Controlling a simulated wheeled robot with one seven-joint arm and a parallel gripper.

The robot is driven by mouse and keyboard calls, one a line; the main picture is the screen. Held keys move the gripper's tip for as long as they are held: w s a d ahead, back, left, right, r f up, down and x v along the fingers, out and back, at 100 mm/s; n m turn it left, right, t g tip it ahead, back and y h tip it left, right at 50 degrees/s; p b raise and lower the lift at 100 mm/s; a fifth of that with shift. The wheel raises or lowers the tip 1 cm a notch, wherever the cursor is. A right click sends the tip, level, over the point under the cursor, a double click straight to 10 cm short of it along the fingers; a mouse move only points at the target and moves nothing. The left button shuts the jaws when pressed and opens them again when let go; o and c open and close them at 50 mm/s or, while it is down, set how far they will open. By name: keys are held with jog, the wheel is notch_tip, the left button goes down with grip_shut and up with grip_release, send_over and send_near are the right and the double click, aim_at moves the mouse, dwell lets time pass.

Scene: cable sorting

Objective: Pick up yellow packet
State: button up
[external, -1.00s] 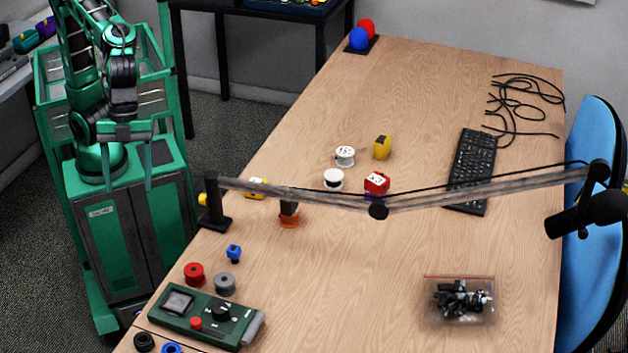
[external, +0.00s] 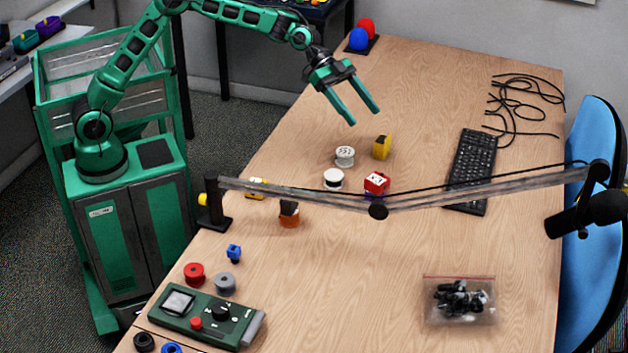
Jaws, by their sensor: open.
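The yellow packet (external: 382,147) is a small yellow block with a dark side, standing on the table behind the red block. My gripper (external: 365,116) is open and empty. It hangs above the table, up and slightly left of the yellow packet in the picture, with its two green fingers pointing down and right. It looks apart from the packet; its exact height cannot be told.
White spools (external: 344,156) stand left of the packet and a red block (external: 376,184) in front of it. A keyboard (external: 470,170) lies to the right.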

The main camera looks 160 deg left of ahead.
jog(key=s+a+f+n+y, duration=0.2)
jog(key=s+a+n+y, duration=0.15)
jog(key=s+a, duration=1.45)
send_near(382, 146)
jog(key=shift+m+y, duration=0.25)
jog(key=shift+m, duration=0.1)
jog(key=a+f, duration=0.1)
jog(key=a, duration=0.1)
jog(key=w+a+f, duration=0.1)
jog(key=a+f, duration=0.1)
jog(key=shift+w+f, duration=0.15)
jog(key=shift+f, duration=0.6)
jog(key=shift+w+a+f, duration=0.15)
jog(key=shift+w+a, duration=0.05)
jog(key=shift+w, duration=0.1)
jog(key=shift+x, duration=2.15)
jog(key=c, duration=1.1)
